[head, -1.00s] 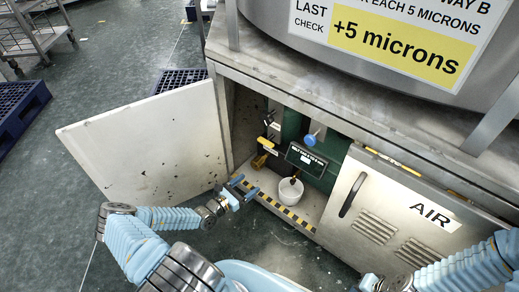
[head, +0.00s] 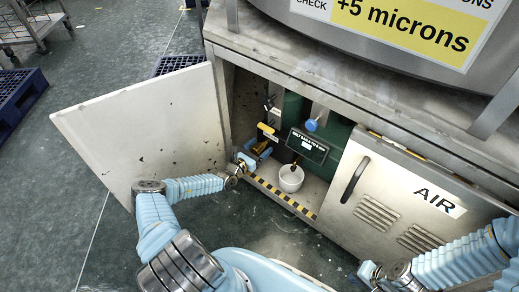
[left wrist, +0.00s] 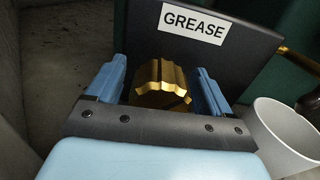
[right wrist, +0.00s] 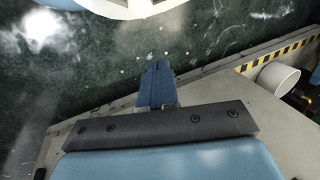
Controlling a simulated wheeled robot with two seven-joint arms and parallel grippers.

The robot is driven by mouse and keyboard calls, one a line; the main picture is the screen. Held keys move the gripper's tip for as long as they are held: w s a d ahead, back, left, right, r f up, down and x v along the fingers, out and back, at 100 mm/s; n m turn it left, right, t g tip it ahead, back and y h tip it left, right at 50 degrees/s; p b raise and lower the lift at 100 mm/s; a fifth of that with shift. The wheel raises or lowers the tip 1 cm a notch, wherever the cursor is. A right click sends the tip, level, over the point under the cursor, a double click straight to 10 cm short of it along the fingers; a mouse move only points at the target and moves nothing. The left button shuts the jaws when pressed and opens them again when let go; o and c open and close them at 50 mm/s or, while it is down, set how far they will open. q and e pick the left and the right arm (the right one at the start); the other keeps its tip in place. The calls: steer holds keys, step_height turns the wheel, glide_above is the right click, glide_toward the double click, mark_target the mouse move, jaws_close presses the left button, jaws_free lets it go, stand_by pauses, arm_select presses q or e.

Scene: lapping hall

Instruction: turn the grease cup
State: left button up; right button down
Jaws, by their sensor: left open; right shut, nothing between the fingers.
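The grease cup (left wrist: 162,84) is a brass, ridged knob below a plate marked GREASE (left wrist: 193,24) in the left wrist view. My left gripper (left wrist: 165,88) is open, with one blue finger on each side of the cup; I cannot tell whether they touch it. In the head view my left gripper (head: 254,156) reaches into the open cabinet at the cup, which it partly hides. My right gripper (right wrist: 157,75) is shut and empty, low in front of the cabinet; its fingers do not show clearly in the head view.
A white pot (head: 291,178) stands on the cabinet floor right of the left gripper. The open door (head: 140,130) is at left, the shut AIR door (head: 395,205) at right. A blue knob (head: 312,125) is above. Striped tape (head: 282,196) marks the sill.

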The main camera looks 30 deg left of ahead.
arm_select(q)
steer(key=shift+w, duration=0.1)
steer(key=c, duration=1)
steer(key=shift+o, duration=0.2)
steer(key=shift+d+r+m+p, duration=0.15)
steer(key=shift+m+p, duration=0.25)
steer(key=shift+p, duration=0.45)
steer(key=m+p, duration=0.2)
steer(key=shift+p, duration=0.35)
steer(key=m+p, duration=0.2)
steer(key=m, duration=0.1)
steer(key=shift+f+m+p, duration=0.25)
steer(key=shift+m+p, duration=0.65)
steer(key=shift+m, duration=0.5)
steer(key=o, duration=1)
steer(key=shift+c, duration=0.2)
